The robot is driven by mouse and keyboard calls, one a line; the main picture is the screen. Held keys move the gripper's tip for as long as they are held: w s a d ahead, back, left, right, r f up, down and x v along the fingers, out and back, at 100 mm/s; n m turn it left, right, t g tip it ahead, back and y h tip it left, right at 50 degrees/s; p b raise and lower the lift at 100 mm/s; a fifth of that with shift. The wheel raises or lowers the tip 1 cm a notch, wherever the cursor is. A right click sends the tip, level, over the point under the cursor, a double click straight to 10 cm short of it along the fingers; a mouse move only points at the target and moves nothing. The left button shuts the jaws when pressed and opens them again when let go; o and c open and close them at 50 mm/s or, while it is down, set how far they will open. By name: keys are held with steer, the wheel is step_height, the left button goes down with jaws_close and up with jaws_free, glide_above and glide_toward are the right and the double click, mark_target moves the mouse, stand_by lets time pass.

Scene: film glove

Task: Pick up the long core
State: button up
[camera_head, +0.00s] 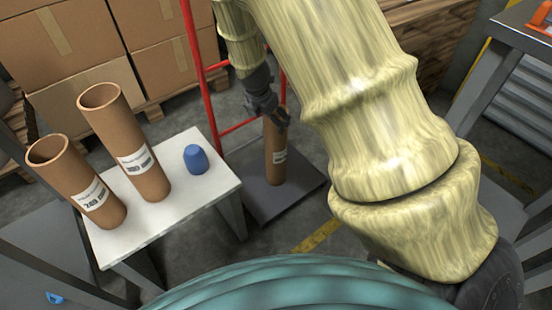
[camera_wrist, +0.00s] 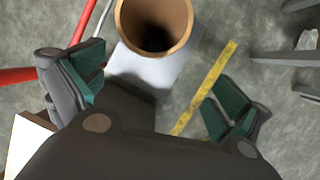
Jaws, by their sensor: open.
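A tall brown cardboard core (camera_head: 271,165) with a white label stands upright on a dark square plate (camera_head: 302,193) on the floor. My gripper (camera_head: 268,112) is at its upper end in the head view and covers part of its top. In the wrist view the open mouth of a core (camera_wrist: 128,22) shows beyond the gap between my two open fingers (camera_wrist: 157,80), with nothing between the pads. Two more labelled cores stand on the white table: a taller one (camera_head: 135,150) and a shorter one (camera_head: 80,185). I cannot tell their true lengths against the floor one.
A blue rounded object (camera_head: 196,159) stands on the white table (camera_head: 170,217). A red rail frame (camera_head: 192,50) rises close behind my gripper. Stacked cardboard boxes (camera_head: 60,45) fill the back left. A grey bench (camera_head: 500,60) stands at the right.

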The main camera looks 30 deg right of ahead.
steer(key=shift+w+d+r+n+h+b, duration=0.3)
steer(key=shift+w+d+r+n+b, duration=0.6)
steer(key=shift+w, duration=0.25)
steer(key=b+x, duration=0.5)
steer(key=x, duration=0.5)
steer(key=shift+w+f+b, duration=0.25)
steer(key=shift+b, duration=0.15)
steer(key=shift+d, duration=0.1)
steer(key=c, duration=1.4)
